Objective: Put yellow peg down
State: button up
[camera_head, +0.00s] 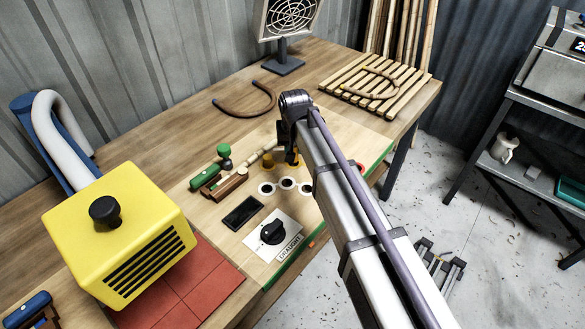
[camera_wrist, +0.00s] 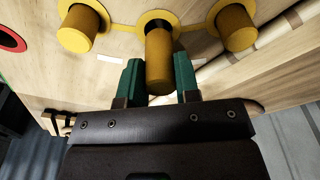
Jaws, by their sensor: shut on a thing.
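Three yellow pegs show in the wrist view: one at left (camera_wrist: 78,30), one at right (camera_wrist: 236,28) and the middle yellow peg (camera_wrist: 159,66). My gripper (camera_wrist: 159,80) has its green fingers on both sides of the middle peg and is shut on it. Behind this peg is a yellow ring with a dark hole partly showing; I cannot tell how deep the peg sits in it. The side pegs stand at their own yellow rings. In the head view my gripper (camera_head: 291,156) is low over the wooden board, and my arm hides part of the pegs.
A green-handled tool (camera_head: 205,176) and a wooden clamp-like piece lie left of my gripper. White-ringed round fittings (camera_head: 287,184) and a black knob (camera_head: 273,232) are in front. A yellow machine (camera_head: 120,235) stands at left. A bent rattan piece (camera_head: 245,108) lies behind.

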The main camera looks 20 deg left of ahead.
notch_tip(320, 180, down, 4)
jog(key=b, duration=0.4)
jog(key=shift+r+p, duration=0.25)
jog(key=shift+p, duration=0.1)
jog(key=shift+f, duration=0.25)
jog(key=o, duration=1)
jog(key=shift+r, duration=0.1)
jog(key=shift+c, duration=0.2)
notch_tip(320, 180, up, 12)
jog(key=s+p, duration=0.1)
jog(key=p, duration=1.1)
jog(key=shift+s+d, duration=0.35)
jog(key=shift+d, duration=0.05)
